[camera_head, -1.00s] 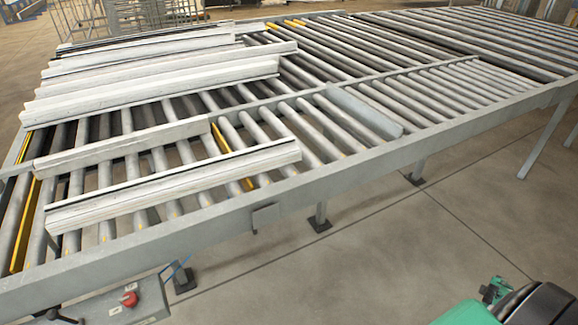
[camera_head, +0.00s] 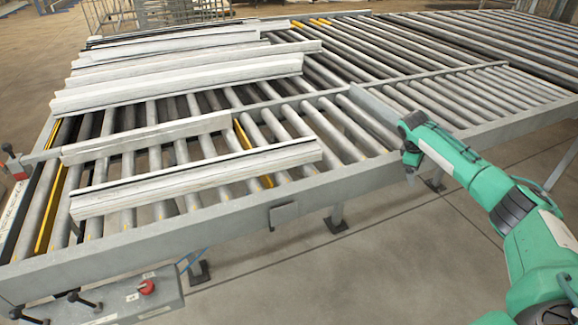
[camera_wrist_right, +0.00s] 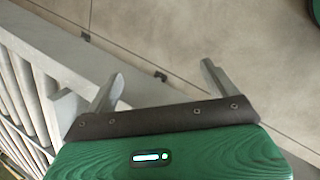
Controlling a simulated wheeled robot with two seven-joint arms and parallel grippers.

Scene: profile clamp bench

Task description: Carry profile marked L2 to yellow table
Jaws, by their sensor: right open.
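Several long white profiles lie side by side on the roller conveyor (camera_head: 390,163). The nearest profile (camera_head: 200,180) has a dark groove along its top. A shorter profile (camera_head: 145,138) lies just behind it, and a larger one (camera_head: 180,85) lies farther back. No L2 mark is readable on any of them, and no yellow table shows. My right gripper (camera_head: 408,165) is at the conveyor's front edge, right of the nearest profile and apart from it. In the right wrist view its two fingers (camera_wrist_right: 163,78) are spread with nothing between them. My left gripper is out of view.
The conveyor's front rail (camera_head: 240,222) runs below the nearest profile. A control box with a red button (camera_head: 147,287) hangs at the front left. A raised grey plate (camera_head: 372,115) stands among the rollers near my right gripper. Rollers at the right are bare.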

